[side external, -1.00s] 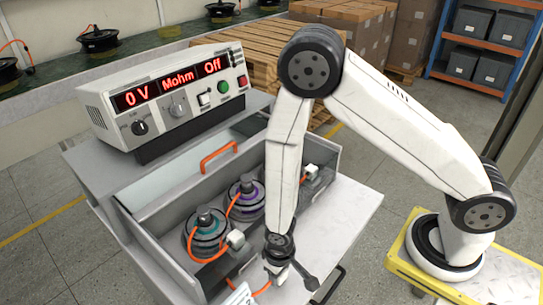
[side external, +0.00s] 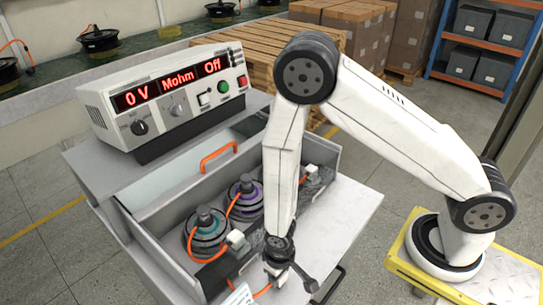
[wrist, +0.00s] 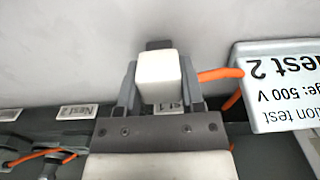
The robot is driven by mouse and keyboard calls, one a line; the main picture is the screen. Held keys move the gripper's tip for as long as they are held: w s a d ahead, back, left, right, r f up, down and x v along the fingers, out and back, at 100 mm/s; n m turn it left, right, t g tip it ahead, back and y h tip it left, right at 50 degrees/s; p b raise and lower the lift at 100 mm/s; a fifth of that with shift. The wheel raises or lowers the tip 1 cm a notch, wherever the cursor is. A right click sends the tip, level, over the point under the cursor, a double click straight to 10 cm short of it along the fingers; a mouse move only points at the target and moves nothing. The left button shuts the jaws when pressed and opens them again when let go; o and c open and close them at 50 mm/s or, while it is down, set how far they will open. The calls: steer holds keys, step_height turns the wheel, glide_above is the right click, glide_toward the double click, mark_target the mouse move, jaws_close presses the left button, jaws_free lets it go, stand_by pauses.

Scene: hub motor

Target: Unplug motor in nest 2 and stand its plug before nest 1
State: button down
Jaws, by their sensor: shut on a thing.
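My gripper (wrist: 156,82) is shut on a white block plug (wrist: 156,70), one finger on each side. An orange cable (wrist: 218,74) leaves the plug to the right. Behind the plug in the wrist view is a partly hidden label ending in "t 1" (wrist: 165,107); a "Nest 2" label (wrist: 78,112) is to its left. In the side view my gripper (side external: 276,268) is low over the front of the grey bench. The motor with teal (side external: 206,232) and the motor with purple (side external: 245,200) sit in the tray. My arm hides part of the row. Whether the plug touches the surface is unclear.
A white card reading "Nest 2" and "500 V" (wrist: 285,85) is right of the plug, close to the cable. Other white plugs (side external: 235,240) stand along the dark strip. The tester (side external: 170,95) reads 0 V, Mohm, Off. The bench top at right (side external: 345,205) is clear.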

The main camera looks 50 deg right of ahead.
steer(key=shift+f, duration=0.1)
steer(key=shift+c, duration=0.7)
jaws_free()
steer(key=shift+r, duration=0.2)
steer(key=shift+r, duration=3.7)
